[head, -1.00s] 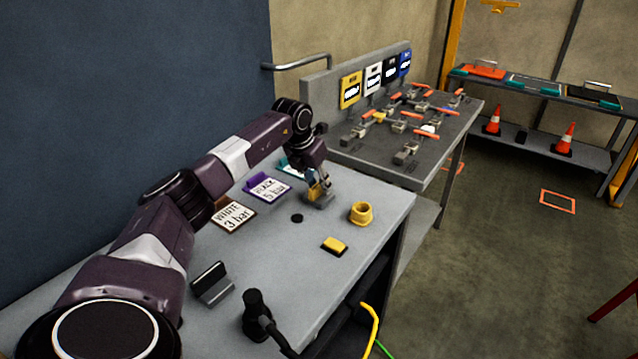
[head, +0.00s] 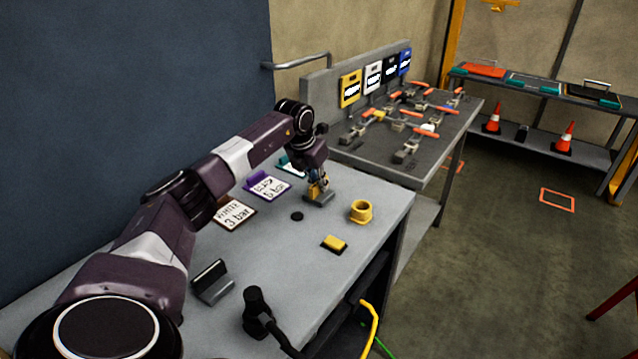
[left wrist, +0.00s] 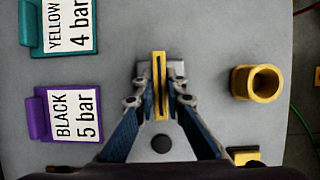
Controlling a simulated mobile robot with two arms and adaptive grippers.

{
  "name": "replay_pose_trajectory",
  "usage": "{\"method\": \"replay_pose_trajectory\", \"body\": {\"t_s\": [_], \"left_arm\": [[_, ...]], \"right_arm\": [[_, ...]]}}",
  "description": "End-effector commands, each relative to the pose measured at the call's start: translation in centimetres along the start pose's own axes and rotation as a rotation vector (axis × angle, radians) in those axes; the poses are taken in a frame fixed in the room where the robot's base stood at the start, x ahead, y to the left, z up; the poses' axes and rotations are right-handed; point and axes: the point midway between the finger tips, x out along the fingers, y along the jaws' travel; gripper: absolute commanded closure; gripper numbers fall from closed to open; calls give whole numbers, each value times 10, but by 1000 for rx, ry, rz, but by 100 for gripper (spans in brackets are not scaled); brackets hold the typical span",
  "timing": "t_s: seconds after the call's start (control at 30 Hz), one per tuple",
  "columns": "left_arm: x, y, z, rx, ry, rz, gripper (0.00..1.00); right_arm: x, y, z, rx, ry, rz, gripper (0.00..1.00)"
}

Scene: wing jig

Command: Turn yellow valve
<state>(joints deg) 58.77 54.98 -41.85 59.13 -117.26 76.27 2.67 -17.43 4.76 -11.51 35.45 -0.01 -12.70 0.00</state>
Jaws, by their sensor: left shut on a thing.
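My left gripper (left wrist: 160,88) is shut on a thin upright yellow piece (left wrist: 159,62) with a dark slot along it, standing on a small grey base (left wrist: 177,68). In the head view, the left gripper (head: 318,188) points down at this base, near the far end of the near bench. On the far bench stand several grey fittings with orange handles (head: 428,128), and a yellow sign (head: 350,90) is on the panel behind them. I cannot tell for sure which fitting is the yellow valve. The right gripper is not in view.
A yellow cup (head: 361,211), a yellow-topped block (head: 334,243) and a black disc (head: 297,216) are on the near bench (head: 280,265). Cards reading "YELLOW 4 bar" (left wrist: 68,25) and "BLACK 5 bar" (left wrist: 75,115) lie left. A grey stand (head: 212,283) is nearer.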

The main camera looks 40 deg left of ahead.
Motion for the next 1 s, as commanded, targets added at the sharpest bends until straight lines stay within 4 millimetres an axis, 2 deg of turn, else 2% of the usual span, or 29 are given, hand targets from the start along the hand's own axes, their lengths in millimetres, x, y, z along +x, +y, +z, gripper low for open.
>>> {"method": "replay_pose_trajectory", "body": {"t_s": [0.27,0.5,1.0], "left_arm": [[-3,0,2,-136,-4,58,100],[-3,0,3,-336,-4,140,100],[-1,0,3,-777,-6,321,100]], "right_arm": [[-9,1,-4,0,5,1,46],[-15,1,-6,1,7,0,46],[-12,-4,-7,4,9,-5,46]]}}
